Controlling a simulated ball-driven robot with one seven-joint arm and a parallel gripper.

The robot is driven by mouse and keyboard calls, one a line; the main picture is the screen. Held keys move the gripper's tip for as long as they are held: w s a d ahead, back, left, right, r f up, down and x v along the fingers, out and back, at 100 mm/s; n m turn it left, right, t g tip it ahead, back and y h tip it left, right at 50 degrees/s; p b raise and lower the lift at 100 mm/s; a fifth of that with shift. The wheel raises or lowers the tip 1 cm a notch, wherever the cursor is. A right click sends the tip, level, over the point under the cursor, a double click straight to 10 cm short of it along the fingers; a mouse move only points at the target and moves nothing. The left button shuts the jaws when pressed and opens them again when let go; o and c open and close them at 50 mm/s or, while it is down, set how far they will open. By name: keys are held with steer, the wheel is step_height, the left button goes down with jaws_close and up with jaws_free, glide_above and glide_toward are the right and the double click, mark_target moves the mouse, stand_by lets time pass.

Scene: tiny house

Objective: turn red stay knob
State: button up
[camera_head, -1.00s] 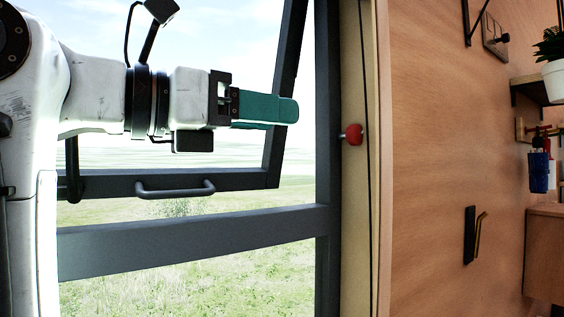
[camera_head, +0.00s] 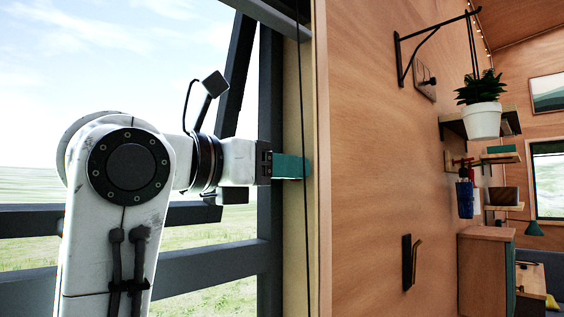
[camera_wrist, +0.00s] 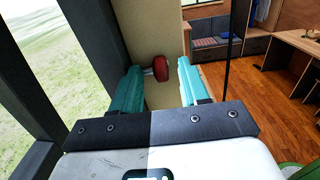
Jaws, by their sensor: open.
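The red stay knob (camera_wrist: 161,68) sits on a short metal stem on the pale wooden window jamb. In the wrist view it lies just beyond and between my two teal fingers. My gripper (camera_wrist: 160,82) is open, with one finger on each side of the knob's line and a gap around it. I cannot tell whether either finger touches it. In the head view my gripper (camera_head: 292,167) reaches the jamb from the left, and the knob is hidden behind the fingers there.
The dark window frame (camera_head: 270,210) stands left of the jamb. A wooden wall (camera_head: 370,150) runs to the right, with a wall hook (camera_head: 410,262), a hanging bracket (camera_head: 420,45) and a potted plant (camera_head: 482,118). A thin dark cord (camera_head: 303,120) hangs by the jamb.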

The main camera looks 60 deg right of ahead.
steer(key=shift+s+d, duration=0.1)
steer(key=shift+d, duration=0.15)
steer(key=shift+c, duration=0.3)
jaws_close()
